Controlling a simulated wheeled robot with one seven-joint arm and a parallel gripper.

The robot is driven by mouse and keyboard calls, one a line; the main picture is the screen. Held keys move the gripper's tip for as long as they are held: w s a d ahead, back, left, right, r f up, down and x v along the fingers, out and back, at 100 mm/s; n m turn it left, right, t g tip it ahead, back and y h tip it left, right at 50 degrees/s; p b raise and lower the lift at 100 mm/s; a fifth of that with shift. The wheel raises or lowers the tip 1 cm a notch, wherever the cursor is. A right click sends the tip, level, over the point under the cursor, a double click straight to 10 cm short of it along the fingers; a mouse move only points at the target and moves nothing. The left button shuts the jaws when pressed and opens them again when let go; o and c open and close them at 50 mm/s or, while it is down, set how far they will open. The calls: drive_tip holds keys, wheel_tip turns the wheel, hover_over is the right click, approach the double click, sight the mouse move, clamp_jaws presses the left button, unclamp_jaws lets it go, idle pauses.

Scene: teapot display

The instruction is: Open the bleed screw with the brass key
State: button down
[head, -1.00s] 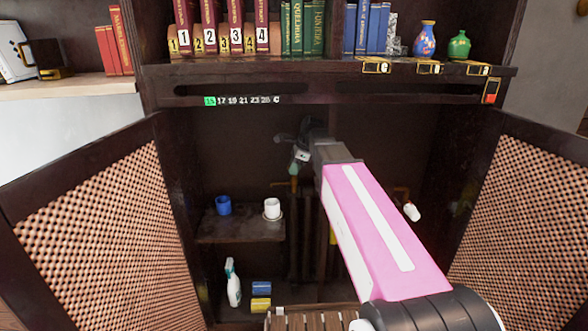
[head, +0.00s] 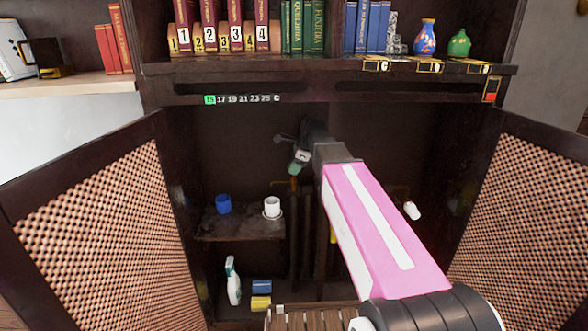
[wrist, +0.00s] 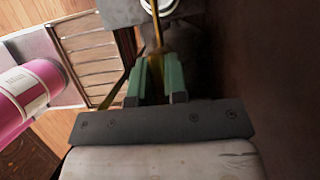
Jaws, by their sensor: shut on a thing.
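My gripper (head: 295,170) is inside the open cabinet, above the dark radiator columns (head: 300,235). In the wrist view its two green fingers (wrist: 159,80) are closed around a thin brass-coloured piece, which I take to be the brass key (wrist: 157,38). The piece runs out past the fingertips, towards a white round thing at the top edge. In the head view a brass-coloured part (head: 293,184) shows just below the gripper; I cannot tell whether it is key or pipe. I cannot make out the bleed screw.
A shelf (head: 240,232) at left holds a blue cup (head: 223,204) and a white cup (head: 272,207). A white valve knob (head: 411,210) is at right. A spray bottle (head: 233,281) and blue and yellow items stand below. Open doors (head: 95,225) flank the cabinet.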

drive_tip(key=n+g, duration=0.1)
drive_tip(key=n, duration=0.2)
drive_tip(key=shift+w+n, duration=0.15)
drive_tip(key=shift+n, duration=0.25)
drive_tip(key=shift+n+g, duration=0.5)
drive_tip(key=shift+n, duration=0.1)
drive_tip(key=n+h, duration=0.1)
drive_tip(key=n, duration=0.1)
drive_tip(key=shift+n+g, duration=0.3)
drive_tip(key=shift+g, duration=0.1)
drive_tip(key=shift+n+g, duration=0.4)
drive_tip(key=shift+n, duration=0.8)
drive_tip(key=shift+h, duration=0.3)
